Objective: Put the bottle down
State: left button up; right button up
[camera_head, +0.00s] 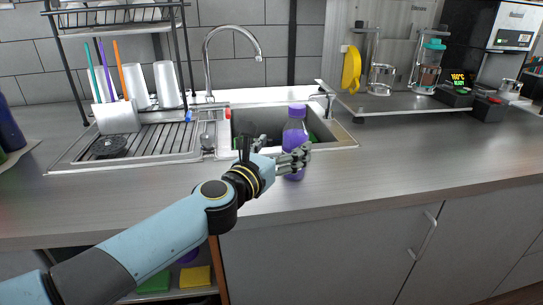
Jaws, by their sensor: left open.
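A purple bottle (294,132) with a purple cap stands upright at the front edge of the sink, on or just above the grey countertop (400,165). I cannot tell whether its base touches the counter. My left gripper (287,155) reaches in from the left at the bottle's lower half. Its fingers are open, one at the front and one at the left of the bottle, and the bottle's lower part is partly hidden by them. My right gripper is not in view.
The sink (340,134) lies right behind the bottle, with a curved faucet (208,62) over it. A drying rack (168,135) with white cups stands at the left. A shelf (420,101) with jars is at the right. The counter's right front is clear.

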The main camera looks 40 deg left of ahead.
pick_arm(q)
jog(key=s, duration=0.3)
jog(key=s+d, duration=0.1)
jog(key=s, duration=0.1)
jog(key=shift+s+b, duration=0.15)
jog(key=shift+b, duration=0.2)
